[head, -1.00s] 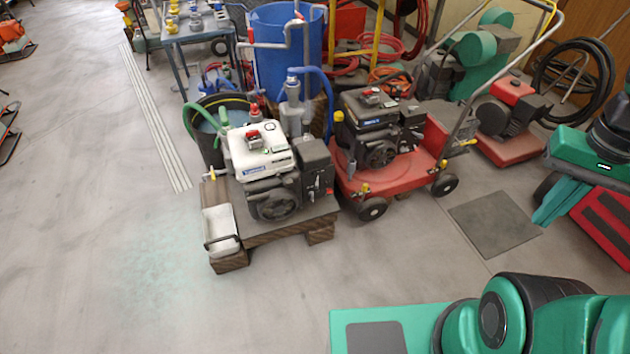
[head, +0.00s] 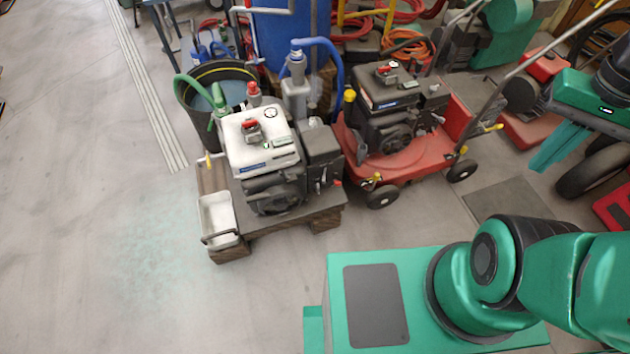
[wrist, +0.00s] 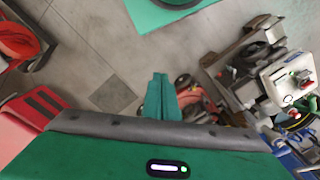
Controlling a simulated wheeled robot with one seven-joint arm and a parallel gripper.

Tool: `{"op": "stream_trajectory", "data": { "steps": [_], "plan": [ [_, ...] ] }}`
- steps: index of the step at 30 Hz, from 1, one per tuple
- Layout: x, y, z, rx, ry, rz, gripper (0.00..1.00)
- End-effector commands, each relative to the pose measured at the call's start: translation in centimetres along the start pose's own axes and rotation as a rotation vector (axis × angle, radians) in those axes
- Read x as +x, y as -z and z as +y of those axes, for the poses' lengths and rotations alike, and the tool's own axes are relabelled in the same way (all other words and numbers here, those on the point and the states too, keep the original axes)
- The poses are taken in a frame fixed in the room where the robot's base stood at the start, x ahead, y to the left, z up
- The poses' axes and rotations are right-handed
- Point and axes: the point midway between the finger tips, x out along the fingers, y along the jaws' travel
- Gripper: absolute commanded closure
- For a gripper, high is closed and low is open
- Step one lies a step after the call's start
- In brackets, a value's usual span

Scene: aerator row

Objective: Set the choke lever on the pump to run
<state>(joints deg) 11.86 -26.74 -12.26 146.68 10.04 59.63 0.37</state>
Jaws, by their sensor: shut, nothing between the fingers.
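The pump (head: 258,158) is a white-topped engine unit on a low wooden pallet, left of centre in the head view. A black box (head: 322,157) is on its right side, with a small red piece (head: 337,183) low on it. I cannot make out which part is the choke lever or how it is set. The pump also shows at the right of the wrist view (wrist: 278,76). My gripper (head: 547,156) is at the right of the head view, well apart from the pump. Its green fingers show together and empty in the wrist view (wrist: 158,80).
A red wheeled machine (head: 405,158) with a black engine stands just right of the pump. A black bucket (head: 200,110) and a blue barrel (head: 285,40) are behind. A white tray (head: 217,216) sits on the pallet's left end. The floor at left (head: 80,200) is clear.

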Motion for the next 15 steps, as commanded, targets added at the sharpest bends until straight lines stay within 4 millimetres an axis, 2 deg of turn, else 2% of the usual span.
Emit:
{"op": "stream_trajectory", "data": {
  "steps": [5, 8, 11, 15],
  "plan": [
    [0.0, 0.0, 0.0, 0.000, 0.000, 0.000, 1.00],
    [-0.5, -0.8, 0.5, -0.005, 0.002, 0.008, 1.00],
    [-0.4, 0.3, 0.1, -0.016, -0.019, -0.003, 1.00],
    [0.1, 3.1, -1.3, -0.045, -0.078, -0.028, 1.00]
  ]
}}
